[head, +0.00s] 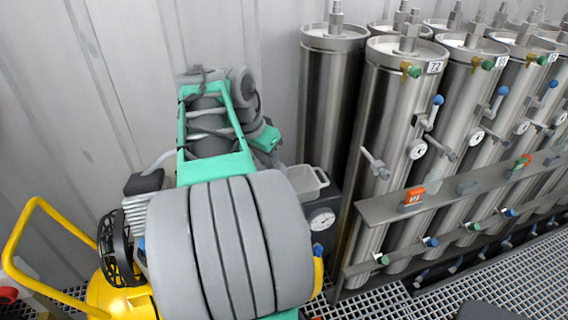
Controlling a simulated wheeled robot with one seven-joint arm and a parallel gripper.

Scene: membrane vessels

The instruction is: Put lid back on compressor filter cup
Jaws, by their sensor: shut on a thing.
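A small light-grey open-topped cup (308,182) sits right of my arm, at a dark block with a round gauge (321,220). It looks like the filter cup, and no lid shows on it. The yellow compressor (118,298) stands at lower left, largely hidden behind my grey and teal arm. My arm fills the middle of the head view and rises toward the wall. Its gripper fingers do not show, and I see no lid anywhere. Anything held is hidden from this view.
Steel membrane vessels (333,110) with valves and gauges stand in rows at the right. A grey rail (460,190) runs in front of them, carrying an orange tag (414,196). The compressor's yellow handle (40,205) rises at left. A grey corrugated wall (110,70) stands behind.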

